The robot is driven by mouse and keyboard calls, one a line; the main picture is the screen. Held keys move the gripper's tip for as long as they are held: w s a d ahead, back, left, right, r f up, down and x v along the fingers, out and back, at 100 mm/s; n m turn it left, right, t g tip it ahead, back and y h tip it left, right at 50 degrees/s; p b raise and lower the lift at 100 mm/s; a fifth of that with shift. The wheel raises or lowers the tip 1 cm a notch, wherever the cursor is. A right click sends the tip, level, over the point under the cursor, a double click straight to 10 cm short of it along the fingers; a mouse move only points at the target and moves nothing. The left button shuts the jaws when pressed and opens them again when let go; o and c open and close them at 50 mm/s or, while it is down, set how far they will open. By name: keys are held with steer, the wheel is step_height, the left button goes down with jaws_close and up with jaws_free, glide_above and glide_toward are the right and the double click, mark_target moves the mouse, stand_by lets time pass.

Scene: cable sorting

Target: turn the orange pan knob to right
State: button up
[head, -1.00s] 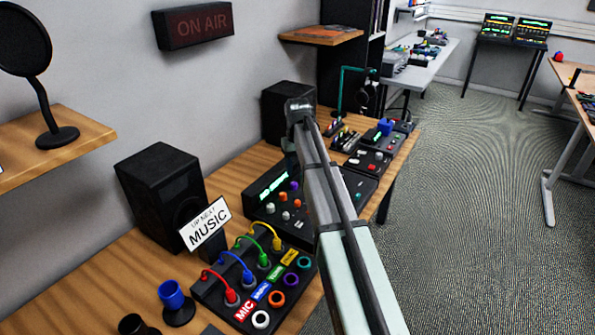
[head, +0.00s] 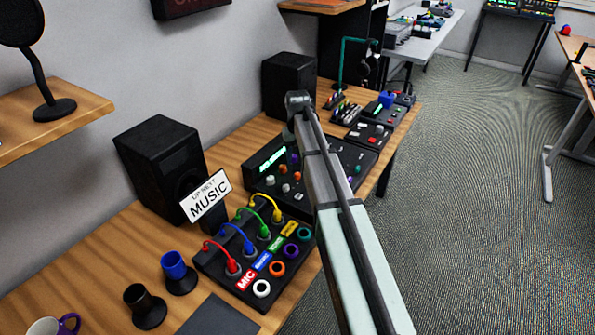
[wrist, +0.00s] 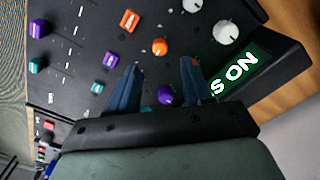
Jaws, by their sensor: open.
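The black mixer panel (head: 325,180) stands on the desk, partly behind my arm in the head view. An orange knob (wrist: 160,47) shows in the wrist view, beyond my fingertips and roughly centred between them. Orange knobs (head: 283,169) also show on the mixer in the head view; I cannot tell which is the pan knob. My gripper (wrist: 158,72) is open, its two blue fingers apart above the panel with nothing held. A purple knob (wrist: 165,94) lies between the fingers in the picture, nearer the palm. My arm hides part of the panel in the head view.
White knobs (wrist: 227,32) and a lit green display (wrist: 238,72) are to the right in the wrist view. More purple and teal knobs are to the left. A patch panel with coloured cables (head: 262,255) and a black speaker (head: 160,170) stand nearby on the desk.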

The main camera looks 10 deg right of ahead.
mark_target(297, 174)
steer(key=shift+f, duration=3.55)
jaws_close()
